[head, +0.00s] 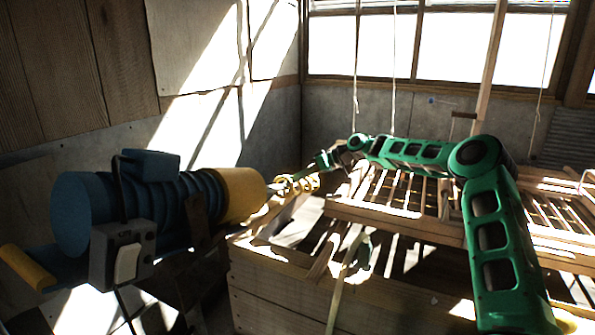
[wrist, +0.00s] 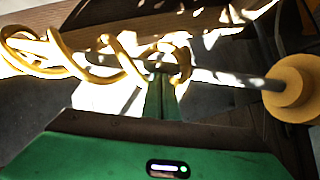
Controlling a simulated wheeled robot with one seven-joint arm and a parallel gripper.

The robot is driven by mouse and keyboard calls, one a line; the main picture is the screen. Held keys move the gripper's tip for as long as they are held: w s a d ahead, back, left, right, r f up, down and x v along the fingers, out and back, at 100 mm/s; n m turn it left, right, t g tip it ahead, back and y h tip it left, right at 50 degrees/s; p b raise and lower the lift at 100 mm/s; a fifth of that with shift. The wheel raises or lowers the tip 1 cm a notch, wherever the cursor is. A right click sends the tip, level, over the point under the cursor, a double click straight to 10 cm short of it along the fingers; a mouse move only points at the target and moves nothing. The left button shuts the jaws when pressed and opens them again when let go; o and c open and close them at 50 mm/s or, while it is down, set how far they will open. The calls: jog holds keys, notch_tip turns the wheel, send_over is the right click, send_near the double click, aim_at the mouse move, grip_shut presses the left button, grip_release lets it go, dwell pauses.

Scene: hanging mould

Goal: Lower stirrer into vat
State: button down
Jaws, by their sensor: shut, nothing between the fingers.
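The stirrer lies tilted on its side at the left of the head view, with a blue ribbed motor body (head: 150,205) and a yellow collar (head: 240,194). Its thin shaft ends in a yellow spiral (head: 300,184) over the wooden vat's (head: 290,290) back left corner. The wrist view shows the spiral (wrist: 85,68), grey shaft (wrist: 228,81) and collar (wrist: 293,90). My gripper (head: 323,160) is right beside the spiral. In the wrist view its narrow green fingers (wrist: 163,95) are shut and empty, overlapping the spiral's collar-side end; I cannot tell whether they touch.
Slatted wooden frames (head: 400,215) cover much of the vat's top, with dark gaps between slats. A grey switch box (head: 122,255) with a cable hangs on the motor's near side. Thin cords (head: 393,60) and a wooden post (head: 490,70) stand before the windows.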

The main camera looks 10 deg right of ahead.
jog(key=shift+s+a+f, duration=0.1)
jog(key=shift+f, duration=0.6)
